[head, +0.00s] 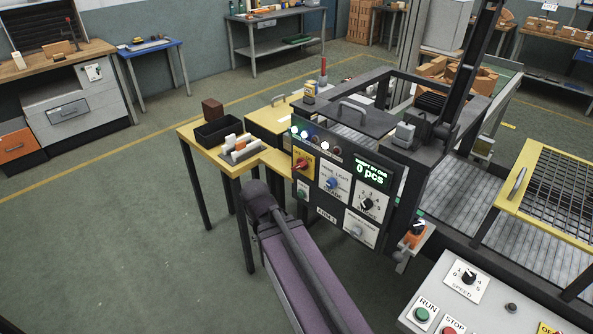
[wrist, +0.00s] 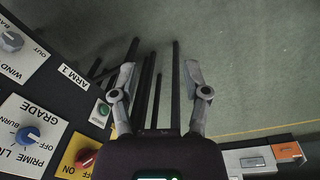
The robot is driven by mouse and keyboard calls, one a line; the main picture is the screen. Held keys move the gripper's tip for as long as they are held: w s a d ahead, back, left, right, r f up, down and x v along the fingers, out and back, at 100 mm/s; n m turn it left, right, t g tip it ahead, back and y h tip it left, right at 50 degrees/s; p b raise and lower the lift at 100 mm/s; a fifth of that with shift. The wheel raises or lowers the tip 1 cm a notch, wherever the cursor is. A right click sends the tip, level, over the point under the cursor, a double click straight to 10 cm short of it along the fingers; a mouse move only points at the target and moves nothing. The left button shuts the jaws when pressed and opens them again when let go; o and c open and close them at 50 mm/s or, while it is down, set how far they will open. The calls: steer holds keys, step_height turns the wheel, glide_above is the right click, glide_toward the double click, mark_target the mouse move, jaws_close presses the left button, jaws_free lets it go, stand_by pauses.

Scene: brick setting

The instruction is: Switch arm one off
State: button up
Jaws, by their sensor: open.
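The dark control panel shows in the head view with an "ARM 1" label (head: 327,214); the label (wrist: 75,76) also shows in the wrist view. A red rotary switch (head: 301,164) sits on a yellow plate at the panel's upper left. In the wrist view the red switch (wrist: 85,158) is at the lower left, by ON and OFF lettering; I cannot tell its setting. A green button (head: 301,194) is below it, and the button (wrist: 103,108) shows beside my left finger. My gripper (wrist: 160,75) is open and empty, its fingers over the floor beyond the panel's edge.
The panel also carries a blue knob (head: 332,183), a black knob (head: 367,204) and a grey knob (head: 356,230). A yellow table (head: 190,133) with a black bin (head: 218,131) stands left of the panel. A grey RUN/STOP console (head: 480,300) is at lower right. Open floor lies left.

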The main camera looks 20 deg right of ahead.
steer(key=w+d+f+m+h+b, duration=0.3)
steer(key=w+d+m+h+b, duration=0.1)
steer(key=m, duration=0.1)
steer(key=m+t+h+b, duration=0.6)
steer(key=m+h+b, duration=0.65)
steer(key=m, duration=0.45)
glide_toward(296, 168)
steer(key=v, duration=0.4)
steer(key=shift+d+r+y, duration=0.25)
steer(key=shift+r, duration=0.1)
steer(key=shift+d, duration=0.15)
steer(key=shift+x, duration=6.75)
steer(key=shift+f, duration=0.1)
